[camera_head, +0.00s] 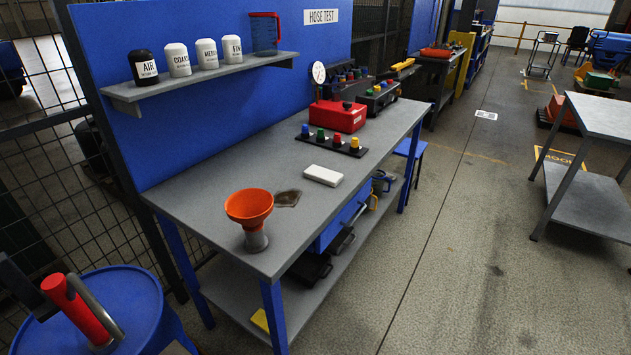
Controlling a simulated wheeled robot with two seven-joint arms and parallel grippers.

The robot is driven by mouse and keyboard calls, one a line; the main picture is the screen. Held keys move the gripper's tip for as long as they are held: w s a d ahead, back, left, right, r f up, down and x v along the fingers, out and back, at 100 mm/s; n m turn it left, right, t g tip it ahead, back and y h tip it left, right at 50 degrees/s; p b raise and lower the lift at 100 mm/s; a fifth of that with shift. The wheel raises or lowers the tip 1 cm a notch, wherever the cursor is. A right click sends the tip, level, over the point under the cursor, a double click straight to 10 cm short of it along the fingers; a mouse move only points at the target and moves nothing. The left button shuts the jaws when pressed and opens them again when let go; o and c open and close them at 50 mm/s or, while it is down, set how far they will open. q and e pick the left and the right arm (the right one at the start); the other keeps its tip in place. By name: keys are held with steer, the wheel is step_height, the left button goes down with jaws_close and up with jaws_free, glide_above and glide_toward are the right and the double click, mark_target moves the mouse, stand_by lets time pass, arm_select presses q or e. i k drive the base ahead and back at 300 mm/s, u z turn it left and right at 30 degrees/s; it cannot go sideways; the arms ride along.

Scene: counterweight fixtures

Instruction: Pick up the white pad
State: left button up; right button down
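The white pad (323,175) is a small flat block with rounded edges. It lies flat on the grey top of the workbench (225,180), near the bench's right-hand long edge. Nothing covers it or touches it from above. Neither of my grippers shows clearly in the head view.
An orange funnel (249,206) on a grey stand and a dark flat patch (287,198) are left of the pad. A strip of coloured knobs (333,142) and a red box (338,116) are behind it. A blue stool (128,300) holds a red-handled object (78,308).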

mark_target(327, 176)
steer(key=z, duration=0.6)
steer(key=k, duration=0.75)
steer(key=z, duration=0.9)
steer(key=k, duration=0.55)
steer(key=z, duration=0.5)
steer(key=i, duration=2.1)
steer(key=u, duration=0.3)
steer(key=i, duration=2.4)
steer(key=u, duration=1)
steer(key=i, duration=1.05)
steer(key=u, duration=1.95)
steer(key=i, duration=0.9)
steer(key=u, duration=0.65)
